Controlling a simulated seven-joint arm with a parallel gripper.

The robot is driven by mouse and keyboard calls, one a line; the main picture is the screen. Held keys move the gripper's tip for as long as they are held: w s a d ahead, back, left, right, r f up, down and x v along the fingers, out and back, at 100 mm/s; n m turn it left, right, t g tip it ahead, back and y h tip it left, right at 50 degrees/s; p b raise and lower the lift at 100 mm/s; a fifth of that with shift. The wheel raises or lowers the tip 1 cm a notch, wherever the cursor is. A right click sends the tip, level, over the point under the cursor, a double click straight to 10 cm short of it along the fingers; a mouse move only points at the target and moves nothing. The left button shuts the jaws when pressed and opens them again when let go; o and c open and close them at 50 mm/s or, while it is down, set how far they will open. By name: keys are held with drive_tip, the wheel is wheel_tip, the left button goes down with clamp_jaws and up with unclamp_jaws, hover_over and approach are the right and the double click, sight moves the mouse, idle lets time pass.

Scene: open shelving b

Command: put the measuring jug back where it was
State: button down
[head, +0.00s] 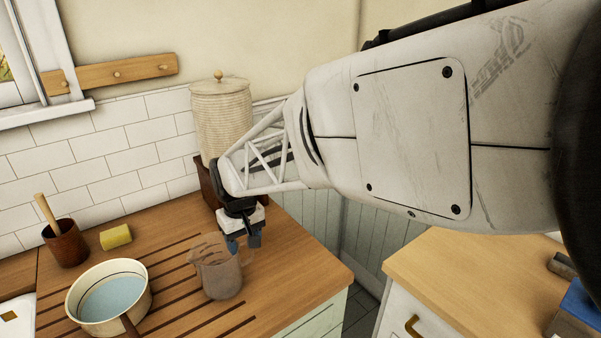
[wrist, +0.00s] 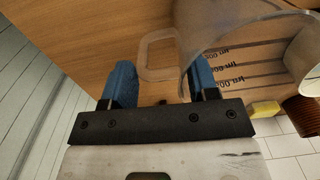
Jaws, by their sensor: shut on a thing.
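The measuring jug (head: 217,272) is clear, brownish plastic and looks upright over the right part of the wooden counter, near its front edge. I cannot tell whether its base touches the wood. My gripper (head: 242,243) is at the jug's handle side, shut on the jug by its handle. In the wrist view the jug (wrist: 235,45) shows with printed marks on its wall, and its loop handle lies between the blue fingers of my gripper (wrist: 160,78). The exact finger contact is not clear.
A pan of water (head: 108,297) stands left of the jug on the grooved counter (head: 285,285). A yellow sponge (head: 116,237) and a brown pot (head: 65,244) are by the tiled wall. A ribbed lidded canister (head: 222,115) stands behind my gripper. A gap separates the right counter (head: 460,270).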

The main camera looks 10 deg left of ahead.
drive_tip(key=shift+f, duration=0.1)
drive_tip(key=shift+c, duration=1.9)
unclamp_jaws()
wheel_tip(320, 180, up, 12)
drive_tip(key=shift+d, duration=0.15)
drive_tip(key=shift+w, duration=0.1)
